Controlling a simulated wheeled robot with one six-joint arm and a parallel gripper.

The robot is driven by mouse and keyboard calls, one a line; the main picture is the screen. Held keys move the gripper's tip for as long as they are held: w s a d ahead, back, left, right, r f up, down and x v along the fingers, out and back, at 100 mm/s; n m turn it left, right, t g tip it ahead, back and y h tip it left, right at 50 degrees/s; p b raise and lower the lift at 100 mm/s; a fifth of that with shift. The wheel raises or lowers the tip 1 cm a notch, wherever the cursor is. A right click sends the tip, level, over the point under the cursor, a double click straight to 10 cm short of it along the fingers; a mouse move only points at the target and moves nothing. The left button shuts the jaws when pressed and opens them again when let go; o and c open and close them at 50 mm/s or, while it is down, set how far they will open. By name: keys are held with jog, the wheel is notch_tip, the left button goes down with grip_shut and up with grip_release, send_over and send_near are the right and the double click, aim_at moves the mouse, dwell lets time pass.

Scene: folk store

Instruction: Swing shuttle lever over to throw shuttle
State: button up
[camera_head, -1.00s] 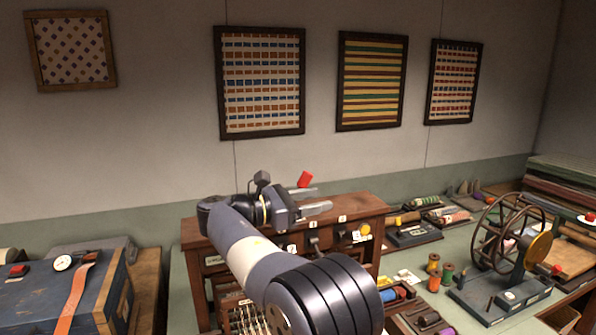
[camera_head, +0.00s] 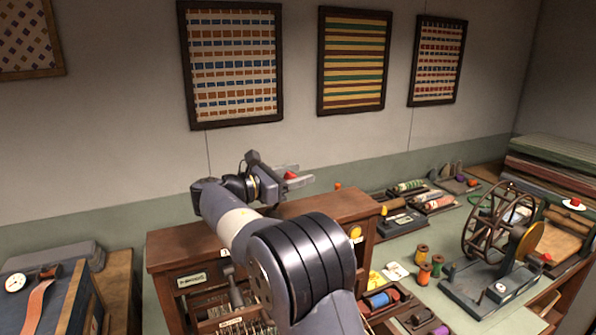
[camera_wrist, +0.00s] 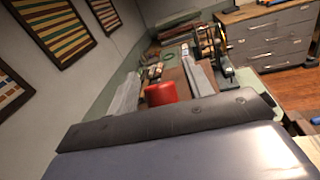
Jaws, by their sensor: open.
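A red knob (camera_head: 291,175) shows at my gripper, above the top of a wooden cabinet. In the wrist view the red knob (camera_wrist: 160,93) is a short cylinder between my two grey fingers, with gaps at its sides. My gripper (camera_head: 308,177) is open and points right; its spread fingers also show in the wrist view (camera_wrist: 160,68). What bears the knob is hidden, so I cannot tell whether it is the shuttle lever's end. The wooden cabinet (camera_head: 190,248) stands below, its front partly covered by my arm. A grey upright handle (camera_head: 231,280) shows on that front.
A spoked winding wheel (camera_head: 490,225) on a dark base stands on the green bench at right. Thread spools (camera_head: 424,270) and trays (camera_head: 403,223) lie between it and the cabinet. A blue chest (camera_head: 60,305) is at lower left. The wall behind carries framed textiles (camera_head: 353,60).

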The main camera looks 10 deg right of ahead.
jog(key=shift+w+d, duration=0.15)
jog(key=shift+d, duration=0.25)
jog(key=shift+c, duration=0.3)
grip_shut()
